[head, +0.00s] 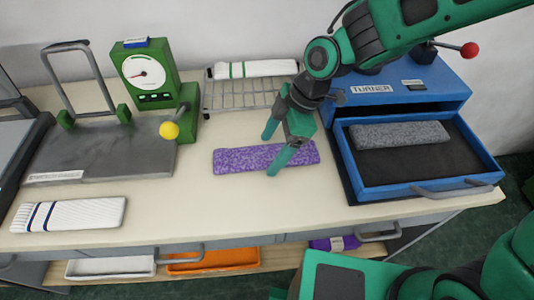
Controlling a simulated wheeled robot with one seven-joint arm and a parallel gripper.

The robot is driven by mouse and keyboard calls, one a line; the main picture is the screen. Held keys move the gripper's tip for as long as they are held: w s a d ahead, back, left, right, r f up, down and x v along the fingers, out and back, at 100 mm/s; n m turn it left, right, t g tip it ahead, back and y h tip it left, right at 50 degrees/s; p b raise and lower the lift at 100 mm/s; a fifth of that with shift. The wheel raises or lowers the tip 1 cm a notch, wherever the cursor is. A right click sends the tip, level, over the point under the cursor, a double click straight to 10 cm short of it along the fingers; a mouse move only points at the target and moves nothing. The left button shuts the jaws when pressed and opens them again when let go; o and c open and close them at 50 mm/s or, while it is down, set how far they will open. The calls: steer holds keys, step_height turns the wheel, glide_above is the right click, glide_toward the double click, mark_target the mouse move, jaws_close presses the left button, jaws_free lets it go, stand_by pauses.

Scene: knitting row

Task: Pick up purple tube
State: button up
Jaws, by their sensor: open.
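The jaws are open and nothing is held. The near finger covers a small part of the tube. I cannot tell whether the fingers touch it.
A blue unit labelled TURNER (405,95) stands right, its drawer (420,187) open with a grey knitted piece (400,135) inside. Behind is a wire rack (240,97) bearing a white striped piece (255,69). Left are a green dial device (145,75), a metal plate (100,155) and a white tube (70,214).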

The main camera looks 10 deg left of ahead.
steer(key=shift+a+f, duration=0.1)
steer(key=shift+f, duration=0.25)
steer(key=shift+c, duration=0.4)
steer(key=c, duration=1.1)
steer(key=shift+o, duration=0.2)
steer(key=shift+r, duration=0.1)
